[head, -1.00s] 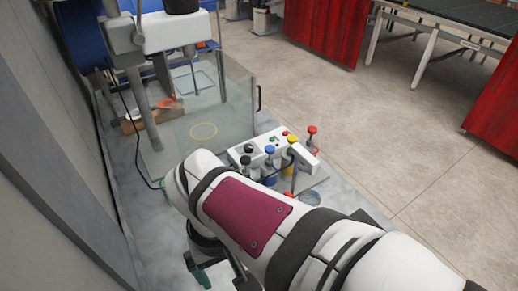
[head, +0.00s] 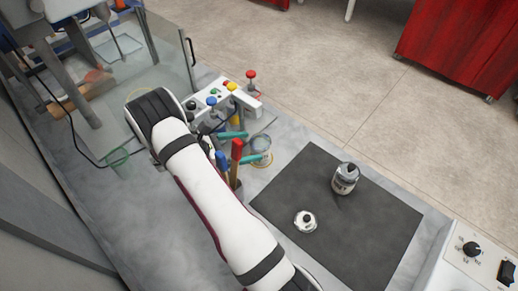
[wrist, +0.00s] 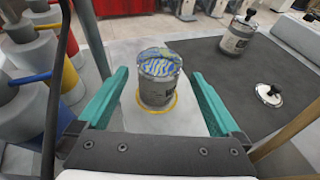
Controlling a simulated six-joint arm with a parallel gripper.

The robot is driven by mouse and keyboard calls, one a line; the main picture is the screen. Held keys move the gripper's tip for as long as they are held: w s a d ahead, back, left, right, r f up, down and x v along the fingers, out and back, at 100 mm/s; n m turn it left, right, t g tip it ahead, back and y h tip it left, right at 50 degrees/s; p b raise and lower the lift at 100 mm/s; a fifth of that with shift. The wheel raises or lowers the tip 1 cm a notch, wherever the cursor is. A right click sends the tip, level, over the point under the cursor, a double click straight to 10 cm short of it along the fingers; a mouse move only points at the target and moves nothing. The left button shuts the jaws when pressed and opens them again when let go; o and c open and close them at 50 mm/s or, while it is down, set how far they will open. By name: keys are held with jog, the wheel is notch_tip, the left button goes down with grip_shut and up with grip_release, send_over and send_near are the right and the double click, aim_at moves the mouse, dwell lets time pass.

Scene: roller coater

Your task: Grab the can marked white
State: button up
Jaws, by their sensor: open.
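An open grey can (head: 261,152) with a pale label stands upright inside a yellow ring. In the wrist view this can (wrist: 157,92) has swirled blue, white and yellow on top. A second can (head: 345,180), with a pale label and a knobbed lid, stands on the dark mat; it also shows at the top right of the wrist view (wrist: 237,38). I cannot read either label. My gripper (wrist: 160,74) is open and empty, its teal fingers to either side of the near can, which lies ahead between them. In the head view my gripper (head: 246,148) is just left of that can.
A loose knobbed lid (head: 305,221) lies on the dark mat (head: 375,228). Red-handled (head: 237,158) and blue-handled (head: 222,168) tools stand close to my gripper. A control box (head: 470,262) is at right.

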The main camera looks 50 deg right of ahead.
aim_at(268, 142)
jog(key=x, duration=0.8)
jog(key=shift+d+r, duration=0.1)
jog(key=shift+r, duration=0.1)
grip_shut()
jog(key=shift+r, duration=0.1)
